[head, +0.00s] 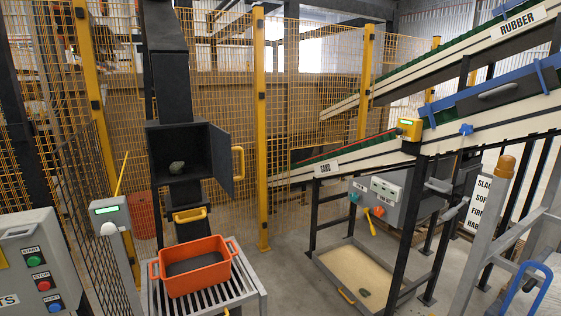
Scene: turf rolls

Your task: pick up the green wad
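A small grey-green lump (177,167), which looks like the green wad, sits inside a dark open box (158,183) on the black column at the left of the middle. The box door (220,158) with its yellow handle stands open to the right. Another small dark greenish lump (364,292) lies on the sand in a floor tray (340,287); I cannot tell what it is. Neither of my grippers shows in the head view.
An orange crate (231,268) stands on a slatted metal stand (258,285) below the open box. A control panel (32,262) is at the lower left. Sloping conveyors (440,145) and a grey railing (470,240) fill the right. Yellow mesh fencing (222,75) stands behind.

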